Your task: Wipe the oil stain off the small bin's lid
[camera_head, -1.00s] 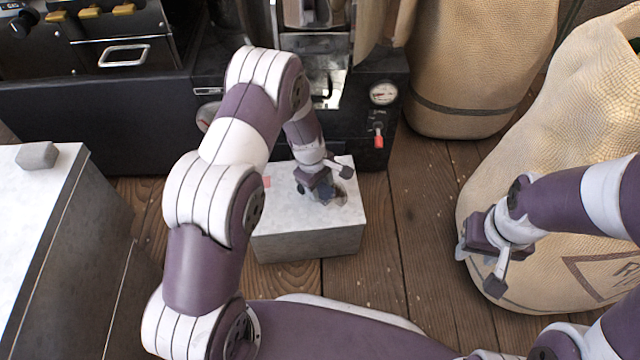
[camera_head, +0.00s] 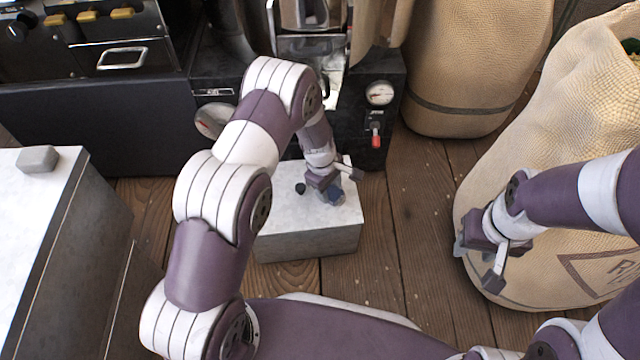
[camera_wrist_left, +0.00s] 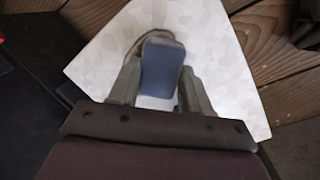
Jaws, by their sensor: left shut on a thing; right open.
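The small bin (camera_head: 305,243) stands on the floor in the middle of the head view, with a pale grey lid (camera_head: 280,216). My left gripper (camera_head: 334,188) is over the right part of this lid, pointing down, shut on a blue pad (camera_wrist_left: 162,68). The pad also shows in the head view (camera_head: 335,197), at or just above the lid; I cannot tell if it touches. A thin brownish mark (camera_wrist_left: 134,48) curves beside the pad on the lid in the left wrist view; the pad hides part of that area. My right gripper (camera_head: 484,252) is open and empty, in front of the large sack.
A black machine with a gauge (camera_head: 380,94) and a red-tipped lever (camera_head: 376,141) stands close behind the bin. A large sack (camera_head: 540,200) is at right, another sack (camera_head: 470,70) behind. A white-topped cabinet (camera_head: 30,220) is at left. Bare wooden floor lies right of the bin.

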